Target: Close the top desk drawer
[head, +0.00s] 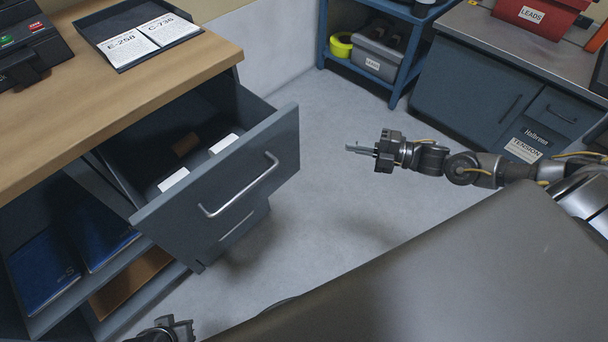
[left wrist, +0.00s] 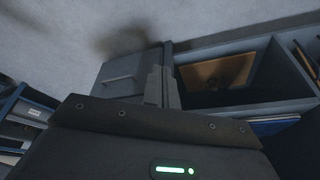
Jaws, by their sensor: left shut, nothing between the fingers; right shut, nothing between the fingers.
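The top desk drawer (head: 225,185) is grey and stands pulled out from under the wooden desk top, with white and brown items inside. Its bar handle (head: 240,186) faces right and toward me. My right gripper (head: 362,150) is shut and empty, in the air right of the drawer front and apart from it. My left gripper (head: 172,330) is only partly in view at the bottom edge, below the drawer. In the left wrist view its fingers (left wrist: 163,88) are together and empty, in front of a grey drawer front with a handle (left wrist: 122,80).
Open shelves under the desk hold blue folders (head: 45,268) and a brown one (head: 130,283). A paper tray (head: 165,45) lies on the desk top (head: 90,125). A blue rack (head: 324,35) and a cabinet (head: 470,90) stand behind. The floor right of the drawer is clear.

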